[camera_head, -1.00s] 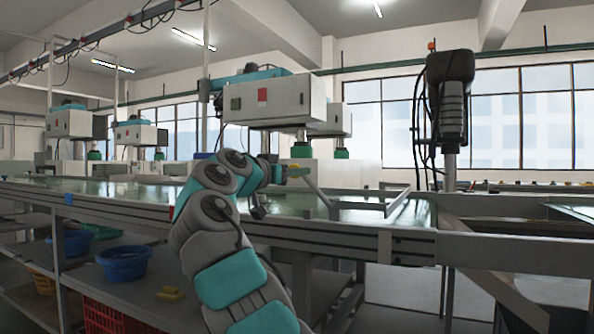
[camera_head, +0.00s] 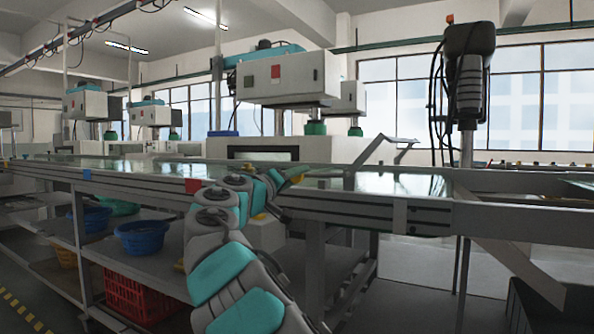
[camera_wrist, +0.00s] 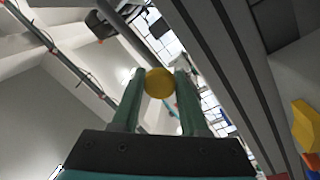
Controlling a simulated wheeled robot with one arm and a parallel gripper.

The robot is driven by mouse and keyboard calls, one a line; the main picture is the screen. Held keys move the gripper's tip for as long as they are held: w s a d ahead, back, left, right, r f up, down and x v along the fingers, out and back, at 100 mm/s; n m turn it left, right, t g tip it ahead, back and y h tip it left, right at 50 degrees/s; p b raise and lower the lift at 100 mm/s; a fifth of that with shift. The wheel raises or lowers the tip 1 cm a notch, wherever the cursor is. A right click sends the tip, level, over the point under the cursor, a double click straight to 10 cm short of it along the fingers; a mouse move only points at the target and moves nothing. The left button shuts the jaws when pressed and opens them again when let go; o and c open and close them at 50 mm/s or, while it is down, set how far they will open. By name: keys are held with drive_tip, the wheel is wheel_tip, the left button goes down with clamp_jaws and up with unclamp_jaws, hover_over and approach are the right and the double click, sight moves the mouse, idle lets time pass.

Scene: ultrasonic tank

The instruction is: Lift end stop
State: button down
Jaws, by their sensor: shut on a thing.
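My gripper (camera_wrist: 158,100) has its two green fingers closed on the sides of a round yellow knob (camera_wrist: 159,83) in the wrist view. In the head view my gripper (camera_head: 284,181) is at the near rail of the conveyor table, with a small yellow part (camera_head: 297,178) at its tip. A pale metal piece (camera_head: 371,150), which may be the end stop, stands tilted up above the table's right part, its upper end pointing right. I cannot see how the knob joins it.
The long conveyor table (camera_head: 350,214) has a shiny top and runs across the view. A black-headed post (camera_head: 467,150) stands at the right. Blue bowls (camera_head: 141,237) and a red crate (camera_head: 137,297) sit underneath. White machine boxes (camera_head: 285,77) hang above.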

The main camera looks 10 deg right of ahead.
drive_tip(key=shift+f+n, duration=0.75)
drive_tip(key=shift+n, duration=0.05)
drive_tip(key=shift+f, duration=0.1)
drive_tip(key=shift+c, duration=2.2)
unclamp_jaws()
drive_tip(key=shift+s+a, duration=0.1)
drive_tip(key=v, duration=0.7)
drive_tip(key=shift+s+b, duration=0.3)
drive_tip(key=shift+b, duration=0.1)
